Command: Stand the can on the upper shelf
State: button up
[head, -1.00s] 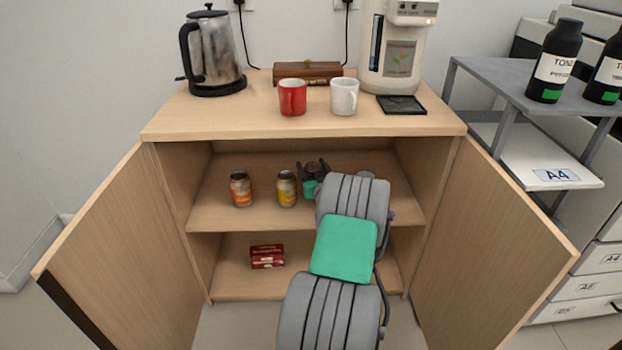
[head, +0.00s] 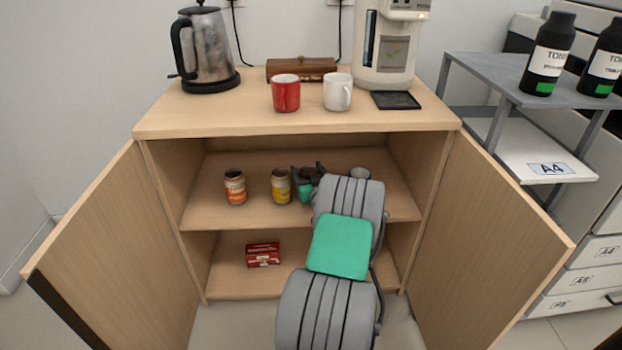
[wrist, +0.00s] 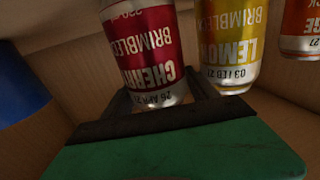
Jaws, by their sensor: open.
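The red cherry can (wrist: 148,50) stands upright on the upper shelf (head: 225,213) of the open cupboard. In the head view it is mostly hidden by my gripper (head: 308,176). I cannot tell whether a finger touches the can. A yellow lemon can (head: 281,187) stands just left of it in the head view, and an orange can (head: 235,187) stands farther left.
A red box (head: 263,255) lies on the lower shelf. A blue object (wrist: 20,92) is close by in the wrist view. Both cupboard doors (head: 120,250) stand open. The cupboard top holds a kettle (head: 208,50), a red mug (head: 286,93) and a white mug (head: 337,92).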

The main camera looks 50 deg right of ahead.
jog(key=p+v, duration=0.1)
jog(key=v, duration=1.1)
jog(key=w+a+n+y, duration=0.5)
jog(key=w+a+y, duration=0.3)
jog(key=w+a, duration=0.6)
jog(key=s+a+n+g+y, duration=0.1)
jog(key=a+n+g+y, duration=0.35)
jog(key=a, duration=1.65)
jog(key=s+a+r+m+g+h, duration=0.1)
jog(key=s+a+g, duration=0.3)
jog(key=s, duration=0.6)
jog(key=s+a+r+m+g+h, duration=0.1)
jog(key=s+a+g, duration=0.3)
jog(key=s+a, duration=0.4)
jog(key=shift+s+a, duration=0.3)
jog(key=shift+s, duration=0.65)
jog(key=shift+m, duration=0.25)
jog(key=shift+c, duration=0.2)
